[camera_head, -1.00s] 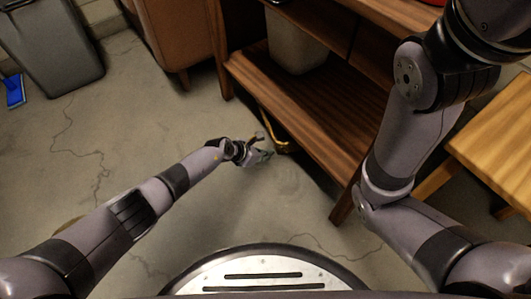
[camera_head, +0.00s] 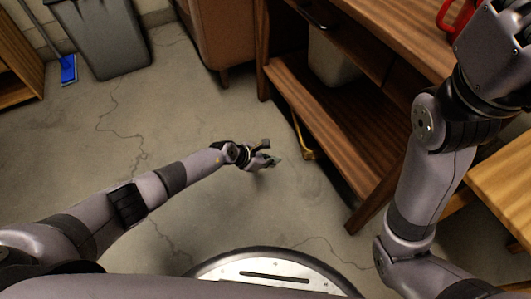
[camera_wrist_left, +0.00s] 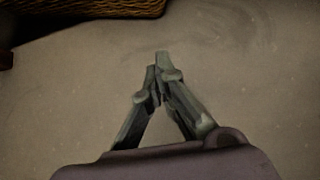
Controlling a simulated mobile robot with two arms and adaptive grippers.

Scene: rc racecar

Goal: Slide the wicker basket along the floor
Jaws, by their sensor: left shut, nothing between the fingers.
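A brown woven wicker basket (camera_wrist_left: 90,8) shows only as its edge at the top left of the left wrist view; the rest is out of frame. My left gripper (camera_wrist_left: 163,70) is shut and empty over bare floor, apart from the basket. In the head view the left gripper (camera_head: 273,159) is low over the floor, left of the wooden shelf unit. A thin yellow-orange curved strip (camera_head: 307,154) shows at the shelf's lower edge; I cannot tell whether it belongs to the basket. My right arm rises at the right, its gripper out of frame.
The wooden shelf unit (camera_head: 335,122) holds a grey bin (camera_head: 330,58), and a red object (camera_head: 456,18) sits on top. A wooden table (camera_head: 505,165) is at the right. A dark bin (camera_head: 100,40) and blue broom (camera_head: 68,70) stand upper left. The left floor is clear.

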